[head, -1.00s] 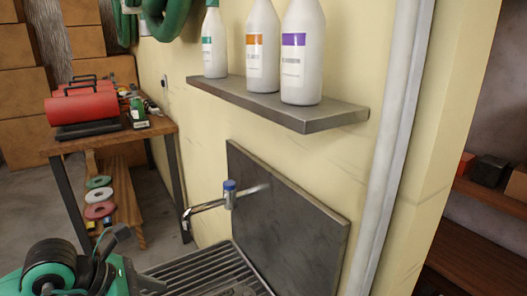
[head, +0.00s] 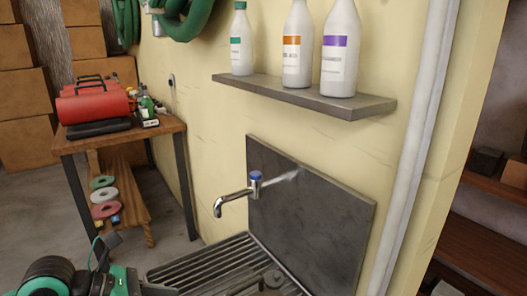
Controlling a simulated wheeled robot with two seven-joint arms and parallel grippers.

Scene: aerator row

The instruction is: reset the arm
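Part of my green and black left arm (head: 75,278) shows at the bottom left corner, in front of the wooden table and left of the sink grate. A dark bracket-like part with a thin cable sticks up from it. I cannot make out the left gripper's fingers or whether they hold anything. My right arm and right gripper are not in view.
A metal tap (head: 236,196) with a blue cap reaches over a ribbed sink grate (head: 212,266) before a dark backplate (head: 320,225). A shelf (head: 305,97) above holds three white bottles. A wooden table (head: 120,140) with a red toolbox (head: 92,103) stands left.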

